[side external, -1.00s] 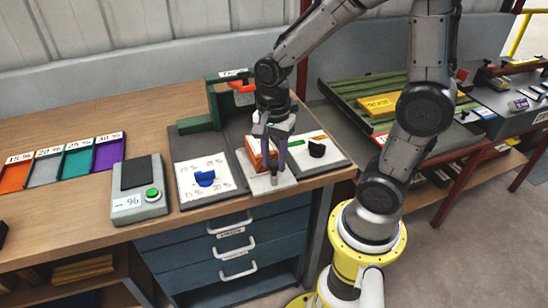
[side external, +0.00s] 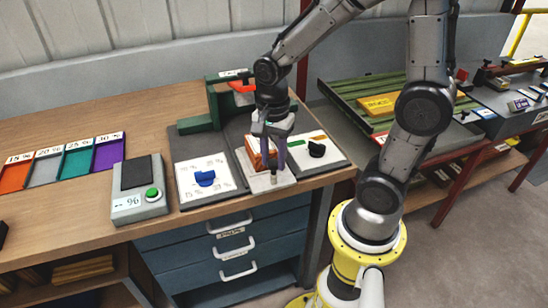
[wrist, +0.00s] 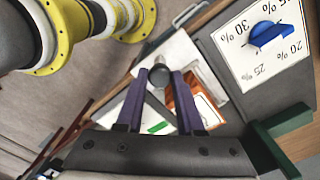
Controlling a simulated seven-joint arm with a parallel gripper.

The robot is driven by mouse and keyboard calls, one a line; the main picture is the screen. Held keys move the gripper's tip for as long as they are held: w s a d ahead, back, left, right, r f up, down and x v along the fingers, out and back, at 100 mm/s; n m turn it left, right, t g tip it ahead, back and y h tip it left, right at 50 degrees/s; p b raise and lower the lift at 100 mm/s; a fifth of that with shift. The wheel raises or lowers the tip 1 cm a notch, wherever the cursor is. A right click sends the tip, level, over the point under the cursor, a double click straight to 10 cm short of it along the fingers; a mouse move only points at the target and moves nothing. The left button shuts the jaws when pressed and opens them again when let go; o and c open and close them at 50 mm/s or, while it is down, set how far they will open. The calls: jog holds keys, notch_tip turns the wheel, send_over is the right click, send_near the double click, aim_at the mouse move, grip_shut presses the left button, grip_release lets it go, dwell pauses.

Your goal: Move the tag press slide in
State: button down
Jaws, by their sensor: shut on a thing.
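The tag press slide is a pale plate (side external: 258,183) at the front of the bench, with an orange block (side external: 254,153) on it and a small upright knob (side external: 273,181) near its front edge. The plate (wrist: 178,48) and dark round knob (wrist: 158,77) also show in the wrist view. My gripper (side external: 274,174) points down over the slide, its purple fingers shut on the knob, one on each side in the wrist view (wrist: 160,80). The green press frame (side external: 214,108) with an orange-red part (side external: 242,86) stands behind. My gripper partly hides the block.
A white dial panel with a blue knob (side external: 205,178) lies left of the slide, and one with a black knob (side external: 316,149) lies right. A grey box with a green button (side external: 152,193) and coloured trays (side external: 76,158) are further left. Bare wood lies behind the box.

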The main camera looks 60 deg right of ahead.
jog(key=w+d, duration=0.8)
jog(key=shift+w+d+r, duration=0.1)
jog(key=shift+w+d, duration=0.25)
jog(key=shift+w, duration=0.05)
jog(key=c, duration=0.5)
grip_release()
jog(key=shift+c, duration=0.2)
jog(key=shift+s, duration=0.1)
notch_tip(320, 180, up, 14)
jog(key=shift+a, duration=0.1)
